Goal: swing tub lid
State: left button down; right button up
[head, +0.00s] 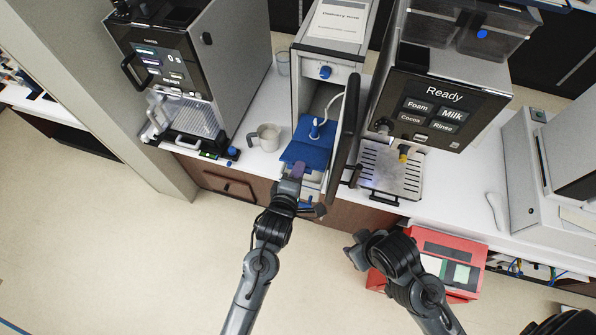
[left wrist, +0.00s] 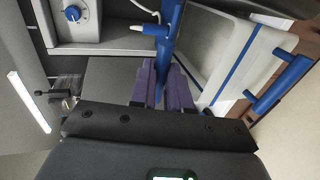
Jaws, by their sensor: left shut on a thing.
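The blue tub lid (head: 308,143) shows in the head view in the narrow open bay of the middle unit, with a white tube running to a fitting on it. In the left wrist view the lid (left wrist: 170,38) is a narrow blue strip, seen nearly edge-on. My left gripper (head: 297,171) has purple fingers shut on the lid's near edge; they also show in the left wrist view (left wrist: 165,88). The pale tub (left wrist: 222,50) with blue trim lies right of the lid there. My right gripper (head: 355,249) is at the lower right, its fingers not clear.
The bay's dark door (head: 345,125) stands open just right of the lid. A pale cup (head: 267,138) stands on the counter to the left. Coffee machines (head: 170,85) (head: 440,110) flank the bay. A red card terminal (head: 450,262) is beside my right arm.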

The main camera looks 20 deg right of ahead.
pick_arm(q)
jog(key=shift+w+d+r+p, duration=0.2)
jog(key=shift+r+p, duration=0.05)
jog(key=shift+r, duration=0.2)
jog(key=shift+w+d+r+p, duration=0.15)
jog(key=shift+w+r+p, duration=0.05)
jog(key=shift+r, duration=0.25)
jog(key=shift+w+d+r, duration=0.35)
jog(key=shift+w+r, duration=0.1)
jog(key=shift+r, duration=0.3)
